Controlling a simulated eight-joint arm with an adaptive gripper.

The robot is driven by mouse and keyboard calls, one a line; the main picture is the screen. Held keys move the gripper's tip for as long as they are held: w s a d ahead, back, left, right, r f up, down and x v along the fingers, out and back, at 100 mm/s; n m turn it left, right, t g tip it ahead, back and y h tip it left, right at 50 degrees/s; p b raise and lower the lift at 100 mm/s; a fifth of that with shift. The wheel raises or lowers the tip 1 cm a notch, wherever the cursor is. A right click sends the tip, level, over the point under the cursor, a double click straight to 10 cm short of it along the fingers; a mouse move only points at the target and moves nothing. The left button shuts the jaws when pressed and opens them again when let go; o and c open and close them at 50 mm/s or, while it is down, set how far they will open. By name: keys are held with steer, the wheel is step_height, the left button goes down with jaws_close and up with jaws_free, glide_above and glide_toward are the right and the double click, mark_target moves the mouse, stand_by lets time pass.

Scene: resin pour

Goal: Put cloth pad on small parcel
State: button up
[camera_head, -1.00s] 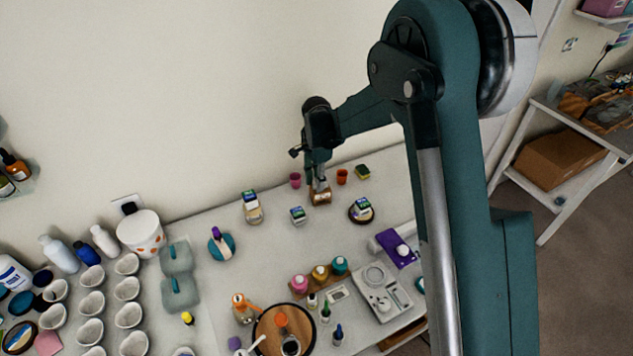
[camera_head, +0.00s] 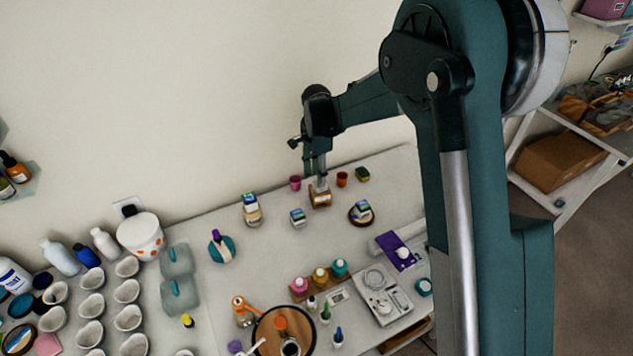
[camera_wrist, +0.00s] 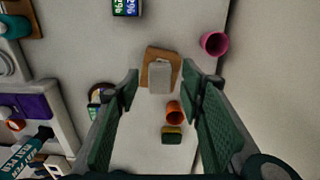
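The small parcel (camera_wrist: 147,70) is a brown box on the white table. It also shows in the head view (camera_head: 320,201), near the wall. The cloth pad (camera_wrist: 160,77) is a light grey block that appears to rest on top of the parcel, covering part of it. Brown parcel surface shows at its left and far side. My gripper (camera_wrist: 160,82) is open, pointing down above the parcel. Its green fingers stand apart on either side of the pad, with gaps between. In the head view my gripper (camera_head: 318,172) is just above the parcel.
An orange cup (camera_wrist: 174,112), a sponge (camera_wrist: 172,136) and a magenta cup (camera_wrist: 214,43) stand close to the parcel. Small labelled containers (camera_head: 251,211) (camera_head: 297,218) and a round dish with a box (camera_head: 361,212) are nearby. The wall is close behind.

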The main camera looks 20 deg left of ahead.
mark_target(316, 183)
step_height(316, 183, up, 8)
steer(key=shift+f, duration=0.15)
stand_by(0.8)
steer(key=s+d+r+n+t, duration=0.1)
steer(key=s+d+r, duration=0.4)
steer(key=d, duration=0.5)
steer(key=s+d+r+n+t+y, duration=0.1)
steer(key=s+d+r+n, duration=0.15)
steer(key=d+r, duration=0.5)
steer(key=s+d+r+n+t, duration=0.1)
steer(key=s+d+r, duration=0.3)
steer(key=d, duration=0.7)
steer(key=s+d+f+n+t, duration=0.1)
steer(key=s+d+n+t, duration=0.1)
steer(key=s+d, duration=0.8)
steer(key=s+d+f+n+t+h, duration=0.1)
steer(key=s+d+f+n+t, duration=0.1)
steer(key=s+d, duration=0.8)
steer(key=s, duration=0.3)
steer(key=shift+d, duration=0.15)
